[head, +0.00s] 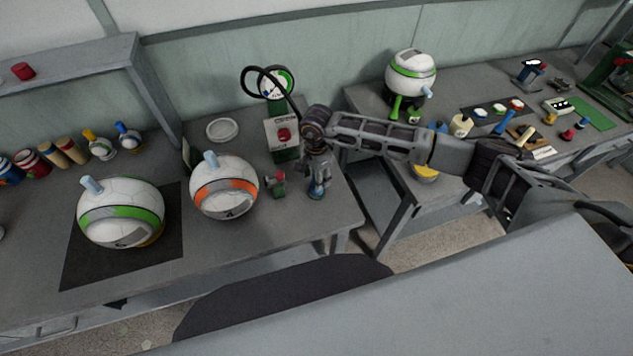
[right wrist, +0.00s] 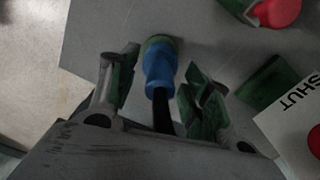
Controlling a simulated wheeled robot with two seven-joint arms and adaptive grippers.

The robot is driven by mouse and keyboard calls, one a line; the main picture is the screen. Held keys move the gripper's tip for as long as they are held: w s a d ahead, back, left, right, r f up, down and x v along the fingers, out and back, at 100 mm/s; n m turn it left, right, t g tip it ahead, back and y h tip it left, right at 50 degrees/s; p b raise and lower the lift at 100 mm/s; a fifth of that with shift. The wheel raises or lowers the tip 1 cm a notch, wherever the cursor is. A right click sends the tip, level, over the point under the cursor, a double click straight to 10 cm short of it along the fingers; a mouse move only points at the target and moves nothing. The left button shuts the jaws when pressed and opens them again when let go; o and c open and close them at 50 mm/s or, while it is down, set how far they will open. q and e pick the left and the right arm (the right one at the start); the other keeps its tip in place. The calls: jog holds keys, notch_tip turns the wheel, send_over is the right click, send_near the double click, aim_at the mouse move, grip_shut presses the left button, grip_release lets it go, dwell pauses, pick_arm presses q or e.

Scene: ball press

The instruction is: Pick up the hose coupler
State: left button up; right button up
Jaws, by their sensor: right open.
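The hose coupler (right wrist: 159,66) is blue with a greenish end, and a black hose runs from it toward my wrist in the right wrist view. My right gripper (right wrist: 157,82) is open, with one finger on each side of the coupler. Whether the fingers touch it is hard to tell, but gaps show on both sides. In the head view my right gripper (head: 318,188) points down over the front right corner of the table, and a small blue bit of the coupler (head: 316,196) shows at its tips. My left gripper is not in view.
A gauge (head: 277,83) with a looped black hose stands behind my gripper on a green stand with a red knob (head: 284,134). A small green and red part (head: 277,181) sits just left of the gripper. Balls with orange (head: 224,189) and green (head: 121,214) bands lie further left.

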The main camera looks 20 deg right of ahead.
dwell(0.4)
grip_shut()
jog(key=shift+r, duration=0.15)
notch_tip(320, 180, up, 8)
jog(key=shift+b, duration=0.95)
jog(key=shift+r, duration=0.9)
